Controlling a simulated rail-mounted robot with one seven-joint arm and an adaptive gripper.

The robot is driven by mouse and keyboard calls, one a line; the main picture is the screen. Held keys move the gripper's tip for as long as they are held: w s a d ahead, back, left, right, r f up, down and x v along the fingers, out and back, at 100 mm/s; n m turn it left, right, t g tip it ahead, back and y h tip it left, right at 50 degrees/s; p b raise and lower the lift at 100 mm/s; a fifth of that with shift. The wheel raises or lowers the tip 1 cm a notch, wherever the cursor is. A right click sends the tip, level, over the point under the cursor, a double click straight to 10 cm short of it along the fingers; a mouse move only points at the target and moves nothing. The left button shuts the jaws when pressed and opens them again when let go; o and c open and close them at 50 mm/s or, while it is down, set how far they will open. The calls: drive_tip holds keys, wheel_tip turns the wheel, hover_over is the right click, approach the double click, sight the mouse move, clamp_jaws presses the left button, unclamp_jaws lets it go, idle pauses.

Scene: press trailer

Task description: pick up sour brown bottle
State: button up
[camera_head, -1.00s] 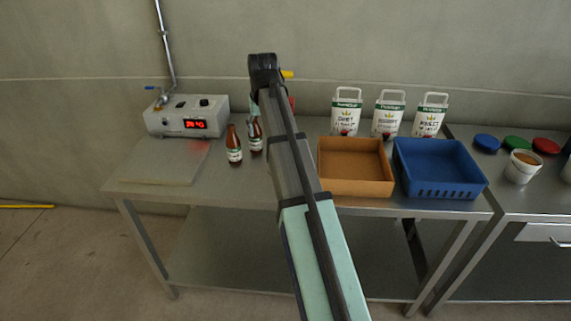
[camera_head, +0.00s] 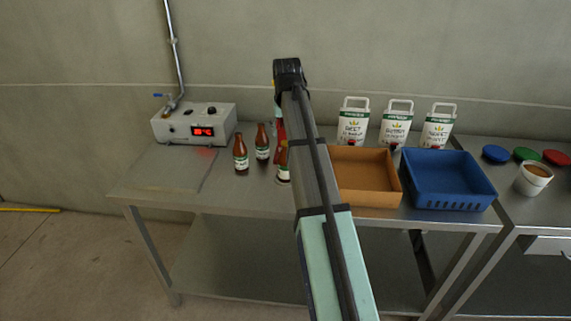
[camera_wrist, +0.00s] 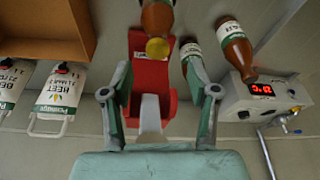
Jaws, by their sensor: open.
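Three brown bottles stand on the steel table, left of and partly behind my arm in the head view: one in front (camera_head: 241,158), one behind it (camera_head: 262,145), and one partly covered by my arm (camera_head: 283,164). The wrist view shows three bottles from above: a yellow-capped one (camera_wrist: 157,19) cut off by the top edge, a middle one (camera_wrist: 192,52) partly covered by a finger, and one at right (camera_wrist: 235,48). My gripper (camera_wrist: 158,82) is open and empty, with the yellow cap ahead between its fingers. Which bottle is sour is unreadable.
A red stand (camera_wrist: 150,72) is close to my fingers. A grey device (camera_head: 195,124) with a red display stands left. An orange-brown tray (camera_head: 368,198) and blue crate (camera_head: 447,198) stand right, with white jugs (camera_head: 397,123) behind. The table's left front is clear.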

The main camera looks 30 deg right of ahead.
sight(285, 143)
drive_tip(key=shift+p+x, duration=1.1)
drive_tip(key=shift+x, duration=2.65)
drive_tip(key=shift+d, duration=0.2)
clamp_jaws()
